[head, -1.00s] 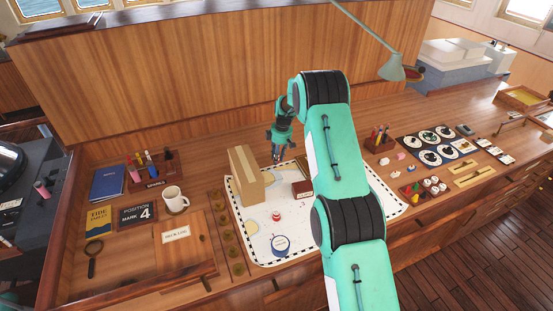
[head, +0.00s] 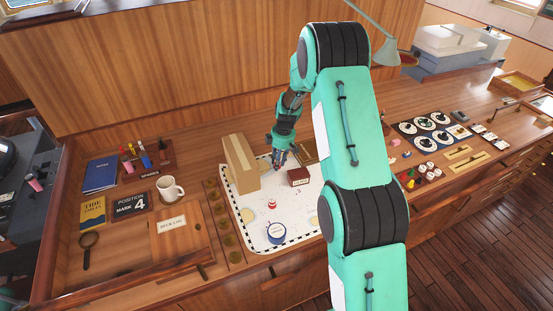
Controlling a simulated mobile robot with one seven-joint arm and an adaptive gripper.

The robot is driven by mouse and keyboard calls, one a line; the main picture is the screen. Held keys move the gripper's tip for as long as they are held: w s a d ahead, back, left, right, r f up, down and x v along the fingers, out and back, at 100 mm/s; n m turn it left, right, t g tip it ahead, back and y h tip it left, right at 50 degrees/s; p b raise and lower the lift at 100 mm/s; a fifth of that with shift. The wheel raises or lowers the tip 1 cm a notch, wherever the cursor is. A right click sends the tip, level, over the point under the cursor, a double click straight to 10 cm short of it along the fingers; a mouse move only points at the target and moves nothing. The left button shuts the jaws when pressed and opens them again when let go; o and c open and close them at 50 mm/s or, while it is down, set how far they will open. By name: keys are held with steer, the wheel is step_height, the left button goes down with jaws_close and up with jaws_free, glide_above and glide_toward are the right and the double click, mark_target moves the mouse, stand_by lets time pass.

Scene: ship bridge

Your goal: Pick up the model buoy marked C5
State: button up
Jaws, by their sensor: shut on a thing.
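My gripper (head: 279,160) is low over the far part of the white chart (head: 247,235), just right of a tall tan box (head: 240,165) and left of a small dark red box (head: 299,176). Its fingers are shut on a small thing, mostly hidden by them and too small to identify. A small red and white piece (head: 272,203), like a model buoy, stands on the chart nearer to me. No C5 marking is readable anywhere.
A round blue and white item (head: 276,233) sits at the chart's near edge. Left are a mug (head: 169,189), a Position Mark 4 sign (head: 131,206) and a marker rack (head: 149,160). My arm hides the chart's right part. Dials (head: 432,133) and small pieces lie farther right.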

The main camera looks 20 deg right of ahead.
steer(key=shift+s+a, duration=0.1)
steer(key=shift+s, duration=0.45)
steer(key=shift+r, duration=0.2)
